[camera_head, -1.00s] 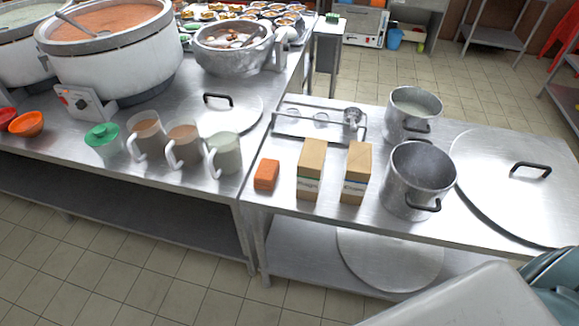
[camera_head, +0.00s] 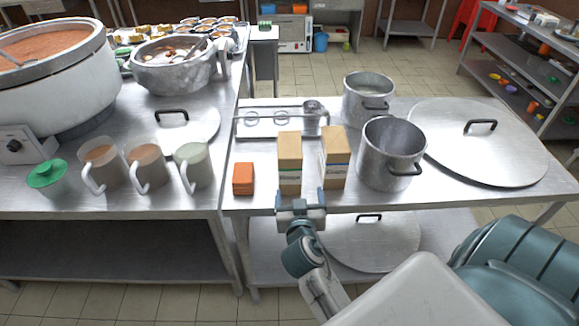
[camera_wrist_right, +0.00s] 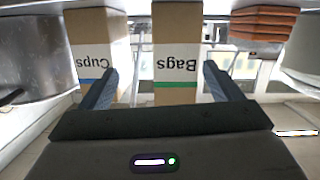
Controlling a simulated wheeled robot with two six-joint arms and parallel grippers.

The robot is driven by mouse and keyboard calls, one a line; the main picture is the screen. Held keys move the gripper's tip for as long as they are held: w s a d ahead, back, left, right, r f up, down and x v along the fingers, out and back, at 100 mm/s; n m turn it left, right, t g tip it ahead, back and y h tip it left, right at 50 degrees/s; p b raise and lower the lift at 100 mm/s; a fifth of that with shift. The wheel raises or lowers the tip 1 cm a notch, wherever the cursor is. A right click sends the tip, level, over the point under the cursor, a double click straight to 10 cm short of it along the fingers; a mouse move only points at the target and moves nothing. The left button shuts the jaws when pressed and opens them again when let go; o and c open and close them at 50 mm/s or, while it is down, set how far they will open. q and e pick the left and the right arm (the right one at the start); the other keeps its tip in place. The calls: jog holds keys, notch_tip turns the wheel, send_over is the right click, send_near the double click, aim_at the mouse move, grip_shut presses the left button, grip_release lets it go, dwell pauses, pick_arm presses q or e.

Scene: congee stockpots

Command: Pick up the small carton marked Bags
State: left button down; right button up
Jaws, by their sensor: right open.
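The small carton marked Bags (camera_wrist_right: 177,28) is tan with a white label and green band. In the wrist view it appears inverted, between and beyond my right gripper's (camera_wrist_right: 160,72) open fingers, right of centre. In the head view the Bags carton (camera_head: 289,147) stands upright near the table's front edge, beside the orange stack. My right gripper (camera_head: 301,196) is open and empty in front of its lower part, a little to the right. The lower front of the carton is partly hidden there. My left gripper is not in view.
A similar carton marked Cups (camera_wrist_right: 92,25), with a blue band, stands close by; it also shows in the head view (camera_head: 335,145). An orange stack (camera_head: 243,178) is on the other side. A steel pot (camera_head: 391,155) stands right of Cups. A metal rack (camera_head: 275,120) lies behind.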

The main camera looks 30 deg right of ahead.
aim_at(291, 163)
jog(key=w+r, duration=0.1)
jog(key=r+t, duration=0.1)
jog(key=r, duration=0.1)
jog(key=w+r+t+h, duration=0.1)
jog(key=r, duration=0.1)
jog(key=shift+w+a+r+m, duration=0.15)
jog(key=shift+w+a+m, duration=0.15)
jog(key=shift+a, duration=0.05)
jog(key=p+x, duration=0.1)
jog(key=x, duration=0.3)
jog(key=shift+w+d+r+p, duration=0.2)
jog(key=shift+w+p, duration=0.1)
jog(key=shift+p, duration=0.1)
jog(key=shift+w+d+f, duration=0.15)
jog(key=shift+w, duration=0.1)
jog(key=shift+w+d+p, duration=0.3)
jog(key=shift+w+p, duration=0.25)
jog(key=x, duration=0.1)
jog(key=p+x, duration=0.1)
jog(key=x, duration=0.1)
jog(key=shift+w+f+p, duration=0.2)
jog(key=shift+f+p, duration=0.05)
jog(key=shift+p, duration=0.05)
jog(key=shift+w+d+f, duration=0.2)
jog(key=shift+w+d, duration=0.05)
jog(key=shift+r, duration=0.1)
jog(key=shift+c, duration=0.3)
jog(key=c, duration=1.2)
